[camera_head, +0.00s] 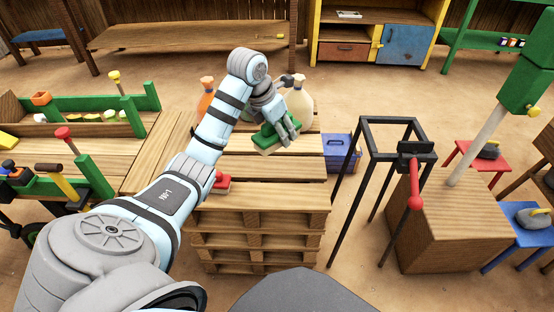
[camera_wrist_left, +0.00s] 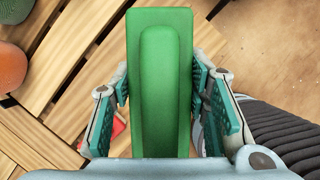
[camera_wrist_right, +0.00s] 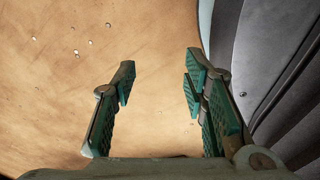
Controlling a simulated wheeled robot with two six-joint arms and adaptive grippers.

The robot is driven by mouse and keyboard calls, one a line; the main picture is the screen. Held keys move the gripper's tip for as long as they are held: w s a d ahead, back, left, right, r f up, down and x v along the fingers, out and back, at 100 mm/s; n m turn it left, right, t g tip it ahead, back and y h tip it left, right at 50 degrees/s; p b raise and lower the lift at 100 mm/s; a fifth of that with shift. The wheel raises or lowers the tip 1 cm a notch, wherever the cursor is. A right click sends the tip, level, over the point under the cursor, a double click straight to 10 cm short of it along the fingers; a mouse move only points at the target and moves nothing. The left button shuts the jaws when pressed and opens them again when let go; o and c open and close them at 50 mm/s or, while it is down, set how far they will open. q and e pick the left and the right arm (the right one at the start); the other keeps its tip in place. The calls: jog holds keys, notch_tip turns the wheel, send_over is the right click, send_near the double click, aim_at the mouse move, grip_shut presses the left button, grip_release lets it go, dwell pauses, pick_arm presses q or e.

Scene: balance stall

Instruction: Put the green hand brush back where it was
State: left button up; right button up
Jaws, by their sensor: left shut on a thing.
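The green hand brush (camera_head: 268,137) is in my left gripper (camera_head: 284,132), over the slatted wooden pallet stack (camera_head: 262,222). In the left wrist view the green brush (camera_wrist_left: 160,80) lies lengthwise between the two fingers of the left gripper (camera_wrist_left: 162,95), which are closed on its sides. I cannot tell in the head view whether the brush touches the pallet top. My right gripper (camera_wrist_right: 158,90) shows only in the right wrist view, open and empty above bare sandy ground.
An orange bottle (camera_head: 206,98) and a cream bottle (camera_head: 299,103) stand at the back of the pallet. A red object (camera_head: 222,182) lies at its front left. A blue crate (camera_head: 340,150) and a black metal frame (camera_head: 372,126) stand to the right.

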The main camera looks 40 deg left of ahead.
pick_arm(q)
jog(key=shift+a+f+b, duration=0.1)
jog(key=shift+f+b, duration=0.3)
jog(key=shift+f, duration=0.15)
jog(key=shift+s+f, duration=0.1)
jog(key=shift+f, duration=0.15)
jog(key=b, duration=0.5)
send_over(282, 185)
jog(key=s, duration=0.2)
notch_tip(282, 185, down, 12)
notch_tip(282, 185, down, 7)
jog(key=b, duration=0.2)
jog(key=shift+w+r+b, duration=0.15)
jog(key=shift+b, duration=0.2)
pick_arm(e)
jog(key=w+a+f+m+t, duration=0.1)
jog(key=w+a+f+t, duration=0.1)
jog(key=w, duration=1)
jog(key=shift+a+f+y, duration=0.3)
jog(key=shift+a+f, duration=0.25)
jog(key=shift+a, duration=0.4)
pick_arm(q)
jog(key=o, duration=1.2)
pick_arm(e)
jog(key=shift+w+r, duration=0.1)
jog(key=shift+w, duration=0.1)
